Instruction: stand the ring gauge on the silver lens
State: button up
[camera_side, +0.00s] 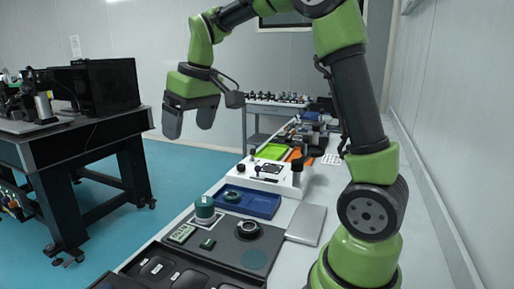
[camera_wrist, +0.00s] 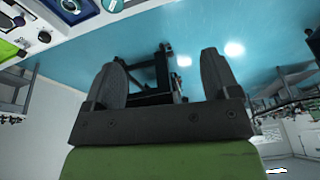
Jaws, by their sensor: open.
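My gripper (camera_side: 189,121) is open and empty, raised high at the upper left of the side view, with its fingers pointing down. In the wrist view its two fingers (camera_wrist: 162,75) are spread wide with nothing between them. A dark round ring-like piece with a pale centre (camera_side: 248,229) lies on the grey mat; I cannot tell whether it is the ring gauge or the silver lens. A teal cylinder (camera_side: 205,208) stands upright to its left on a white-outlined square. No other piece is clearly recognisable as either task object. My gripper is well above and apart from both.
A blue tray (camera_side: 250,203) lies behind the mat (camera_side: 223,251), and a black case (camera_side: 165,271) with compartments is in front. A grey slab (camera_side: 306,225) lies right of the mat. A white fixture (camera_side: 265,178) and a green tray (camera_side: 272,151) stand farther back.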

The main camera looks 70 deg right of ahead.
jog(key=s+a+m+t+y, duration=0.1)
jog(key=s+a, duration=0.3)
jog(key=s, duration=0.5)
jog(key=s+a+m+t, duration=0.1)
jog(key=s+a+t, duration=0.2)
jog(key=s, duration=0.6)
jog(key=shift+s+a+r+m+y, duration=0.15)
jog(key=shift+a+r+m+y, duration=0.25)
jog(key=shift+a, duration=0.75)
